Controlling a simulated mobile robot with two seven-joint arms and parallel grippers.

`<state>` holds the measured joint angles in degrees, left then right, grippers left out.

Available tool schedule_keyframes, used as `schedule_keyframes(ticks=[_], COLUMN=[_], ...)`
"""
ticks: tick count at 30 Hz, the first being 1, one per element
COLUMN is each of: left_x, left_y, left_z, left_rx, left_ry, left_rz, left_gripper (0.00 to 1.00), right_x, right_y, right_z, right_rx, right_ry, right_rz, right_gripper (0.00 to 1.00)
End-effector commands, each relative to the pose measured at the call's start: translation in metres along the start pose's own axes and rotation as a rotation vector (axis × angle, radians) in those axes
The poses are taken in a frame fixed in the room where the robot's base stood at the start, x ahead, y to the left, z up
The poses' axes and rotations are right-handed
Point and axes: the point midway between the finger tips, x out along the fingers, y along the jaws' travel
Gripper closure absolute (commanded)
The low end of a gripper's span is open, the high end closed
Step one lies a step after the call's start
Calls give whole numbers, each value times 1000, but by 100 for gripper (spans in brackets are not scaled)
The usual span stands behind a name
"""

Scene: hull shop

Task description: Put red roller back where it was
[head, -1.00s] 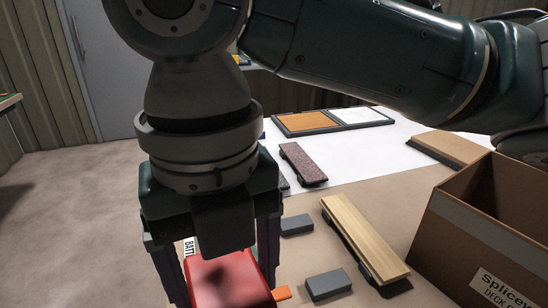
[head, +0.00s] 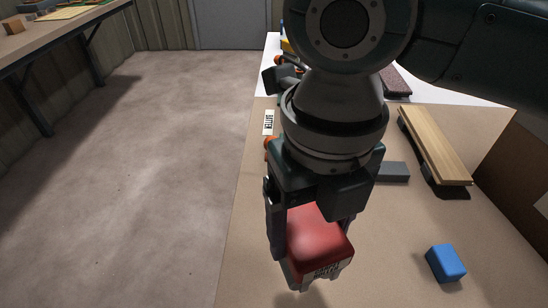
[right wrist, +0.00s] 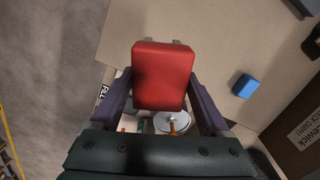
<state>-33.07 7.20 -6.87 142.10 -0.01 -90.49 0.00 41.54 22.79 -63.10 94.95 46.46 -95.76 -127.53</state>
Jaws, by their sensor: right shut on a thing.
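My right gripper (head: 311,232) is shut on the red roller (head: 320,238), the only red thing in view. It looks like a rounded red block with a pale, lettered lower edge. The gripper points down and holds it over the tan bench top (head: 380,270), near the bench's left edge. A shadow shows below it; the exact height is unclear. In the right wrist view the red roller (right wrist: 162,76) sits between the two fingers of the gripper (right wrist: 160,100). My left gripper is not in view. My right wrist hides part of the bench behind.
A blue block (head: 445,263) lies to the right of the held thing. Behind are a grey block (head: 393,172), a long wooden board tool (head: 434,148) and a label (head: 268,122). A cardboard box (head: 512,175) stands at the right. The bench front is mostly clear.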

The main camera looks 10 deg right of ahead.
Motion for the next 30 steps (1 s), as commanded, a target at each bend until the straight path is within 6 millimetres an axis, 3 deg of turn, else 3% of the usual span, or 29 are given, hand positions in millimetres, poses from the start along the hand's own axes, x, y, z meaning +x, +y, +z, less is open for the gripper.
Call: schedule_keyframes(ticks=[3,8,15,30], left_x=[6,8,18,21], left_y=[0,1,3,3], left_z=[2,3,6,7], left_rx=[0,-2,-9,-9], left_ry=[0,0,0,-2], left_rz=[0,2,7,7], left_gripper=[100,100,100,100], right_x=[20,31,66,75], right_y=[1,1,1,1], right_z=[0,0,0,1], right_rx=[-1,0,-1,-1], right_ry=[-1,-1,-1,-3], right_rz=[1,2,2,1], right_gripper=[100,100,100,100])
